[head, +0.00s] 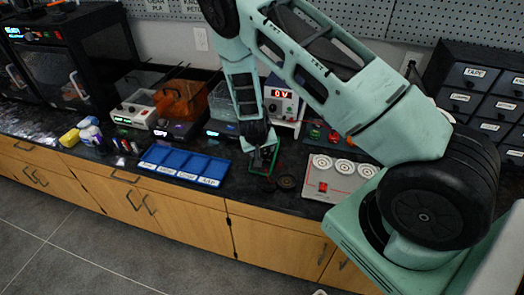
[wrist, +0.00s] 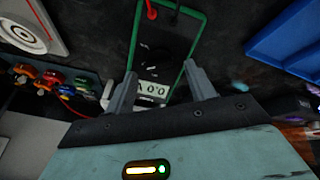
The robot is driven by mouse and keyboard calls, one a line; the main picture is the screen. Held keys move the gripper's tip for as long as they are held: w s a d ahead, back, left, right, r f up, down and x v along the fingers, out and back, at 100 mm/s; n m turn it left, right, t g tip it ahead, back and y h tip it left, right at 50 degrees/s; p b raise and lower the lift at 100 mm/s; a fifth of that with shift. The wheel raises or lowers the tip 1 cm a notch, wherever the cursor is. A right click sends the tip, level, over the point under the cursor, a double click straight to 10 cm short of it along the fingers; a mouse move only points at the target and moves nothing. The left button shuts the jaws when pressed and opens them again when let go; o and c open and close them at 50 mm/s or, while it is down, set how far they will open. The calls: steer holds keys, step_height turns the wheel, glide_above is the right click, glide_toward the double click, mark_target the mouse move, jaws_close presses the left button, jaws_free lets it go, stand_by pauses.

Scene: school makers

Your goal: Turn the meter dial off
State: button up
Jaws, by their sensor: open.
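The meter (wrist: 187,28) has a dark face in a green case and lies on the dark countertop. Its display (wrist: 153,88) reads what looks like 0.0, upside down in the wrist view. The round black dial (wrist: 156,58) sits beyond the display, with small white marks around it; its exact setting is too small to read. My gripper (wrist: 160,70) is open and empty, one finger on each side of the meter's display end, near the dial. Contact cannot be told. In the head view, my gripper (head: 262,152) is over the meter (head: 262,170) and partly hides it.
A blue tray (head: 183,165) lies left of the meter. A pale panel with round dials (head: 338,172) lies to the right. A power supply (head: 281,104) reading 0V stands behind. Red and black leads (wrist: 152,12) plug into the meter's far end.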

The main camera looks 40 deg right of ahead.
steer(key=shift+x, duration=1.05)
steer(key=c, duration=1)
steer(key=shift+o, duration=0.2)
steer(key=shift+n, duration=0.3)
steer(key=n+b, duration=0.2)
steer(key=n, duration=0.3)
steer(key=shift+a, duration=0.15)
steer(key=n+b, duration=0.1)
steer(key=n, duration=0.5)
steer(key=shift+n, duration=0.3)
